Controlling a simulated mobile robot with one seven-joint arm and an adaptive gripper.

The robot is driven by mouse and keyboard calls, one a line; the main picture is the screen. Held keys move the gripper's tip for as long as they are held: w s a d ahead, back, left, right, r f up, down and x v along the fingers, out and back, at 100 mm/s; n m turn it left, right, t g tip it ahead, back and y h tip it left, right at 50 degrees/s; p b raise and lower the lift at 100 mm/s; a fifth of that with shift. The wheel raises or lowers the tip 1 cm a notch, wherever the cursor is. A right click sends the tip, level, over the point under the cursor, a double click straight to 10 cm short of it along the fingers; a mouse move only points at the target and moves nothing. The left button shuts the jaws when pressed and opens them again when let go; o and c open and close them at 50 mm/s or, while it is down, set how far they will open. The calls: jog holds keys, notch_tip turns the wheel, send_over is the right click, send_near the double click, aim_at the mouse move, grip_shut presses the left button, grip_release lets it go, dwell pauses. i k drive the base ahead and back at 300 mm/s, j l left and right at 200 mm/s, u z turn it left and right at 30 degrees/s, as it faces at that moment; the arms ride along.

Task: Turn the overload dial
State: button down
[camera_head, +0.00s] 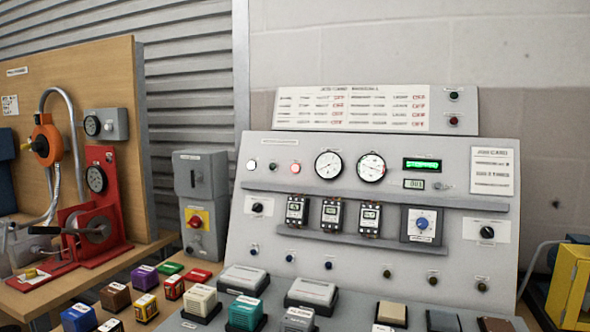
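The grey control panel (300,180) stands in the middle and right of the view. A square module with a round blue dial (422,223) sits at the right of its middle row. A black rotary knob (487,232) on a white plate is to the right of it. Another black knob (257,208) is at the left end. The labels are too small to read, so I cannot tell for certain which one is the overload dial. My gripper is not in view.
Two round gauges (328,165) and a green display (422,164) are above the dial. Three small dark modules (333,214) stand left of it on a ledge. Several colored blocks (145,277) lie at lower left. A red press (103,200) is farther left, a yellow frame (570,287) at right.

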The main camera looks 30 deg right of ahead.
aim_at(422, 222)
jog(key=z, duration=1.6)
jog(key=k+j+z, duration=0.1)
jog(key=z, duration=0.25)
jog(key=k+j+z, duration=0.1)
jog(key=z, duration=0.2)
jog(key=k+z, duration=0.2)
jog(key=z, duration=0.15)
jog(key=j+z, duration=0.2)
jog(key=i+l, duration=0.05)
jog(key=l, duration=0.05)
